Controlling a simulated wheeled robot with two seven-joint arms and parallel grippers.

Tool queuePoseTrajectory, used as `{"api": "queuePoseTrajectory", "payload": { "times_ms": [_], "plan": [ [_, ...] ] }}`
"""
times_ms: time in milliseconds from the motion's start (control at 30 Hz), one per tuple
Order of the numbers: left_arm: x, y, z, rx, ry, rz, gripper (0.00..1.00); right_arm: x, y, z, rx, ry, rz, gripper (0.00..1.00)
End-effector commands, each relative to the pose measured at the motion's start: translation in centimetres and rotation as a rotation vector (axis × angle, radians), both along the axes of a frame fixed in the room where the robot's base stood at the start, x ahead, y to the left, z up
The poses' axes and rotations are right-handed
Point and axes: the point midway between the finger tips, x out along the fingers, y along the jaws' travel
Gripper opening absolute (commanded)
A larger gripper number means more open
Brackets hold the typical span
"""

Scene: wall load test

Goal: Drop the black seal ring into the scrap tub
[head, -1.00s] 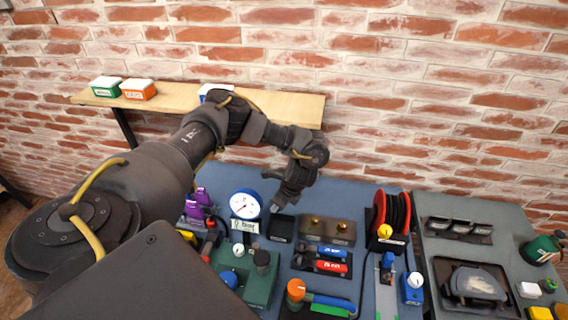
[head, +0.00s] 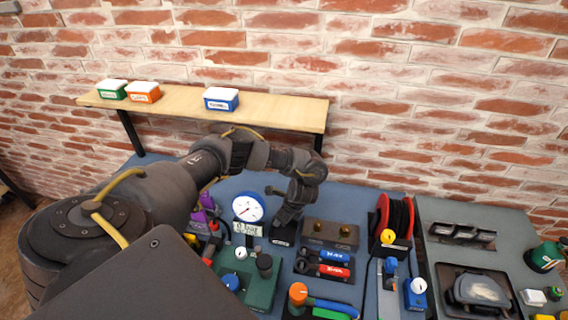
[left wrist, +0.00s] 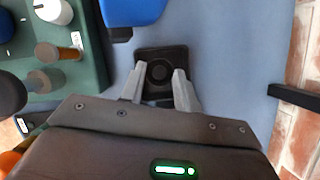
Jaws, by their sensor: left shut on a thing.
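My left gripper (left wrist: 159,76) is shut on the black seal ring (left wrist: 160,72), a dark round shape between its fingertips in the left wrist view. Right behind the ring is a small square black container (left wrist: 180,53), which appears to be the scrap tub. It also shows in the head view (head: 283,241), with my left gripper (head: 284,223) pointing down at it. Black on black hides the ring's edges, and I cannot tell whether it touches the container. My right gripper is not in view.
A blue dial gauge (head: 247,207) stands close left of the container, and a brown block with two knobs (head: 331,235) close right. A green fixture (head: 262,283) and red and blue cylinders (head: 325,268) are in front. A shelf (head: 270,108) with small boxes is behind.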

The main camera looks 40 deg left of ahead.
Motion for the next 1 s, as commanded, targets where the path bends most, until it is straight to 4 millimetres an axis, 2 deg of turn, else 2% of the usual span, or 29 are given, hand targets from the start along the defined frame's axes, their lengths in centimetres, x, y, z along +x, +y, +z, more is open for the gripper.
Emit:
{"api": "queuePoseTrajectory", "payload": {
  "times_ms": [33, 67, 233, 533, 667, 800, 1000],
  "plan": [
    [0.0, 0.0, 0.0, 0.000, 0.000, 0.000, 0.11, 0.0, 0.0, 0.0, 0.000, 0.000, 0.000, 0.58],
    [0.0, 0.0, 0.0, 0.000, 0.000, 0.000, 0.35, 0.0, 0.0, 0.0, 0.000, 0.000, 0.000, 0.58],
    [0.0, 0.0, 0.0, 0.000, 0.000, 0.000, 0.57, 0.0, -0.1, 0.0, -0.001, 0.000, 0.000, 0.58],
    [0.1, -0.1, 0.1, -0.001, -0.001, -0.001, 0.57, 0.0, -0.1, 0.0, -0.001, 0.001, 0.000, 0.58],
    [0.4, -0.5, 1.0, -0.003, -0.006, -0.005, 0.57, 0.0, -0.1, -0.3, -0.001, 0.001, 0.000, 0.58],
    [0.4, -1.1, 2.7, 0.001, -0.005, -0.006, 0.57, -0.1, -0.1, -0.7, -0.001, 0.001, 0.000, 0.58],
    [0.7, -2.7, 6.6, 0.000, -0.004, -0.006, 0.57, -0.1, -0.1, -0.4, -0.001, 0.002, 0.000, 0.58]
  ]
}}
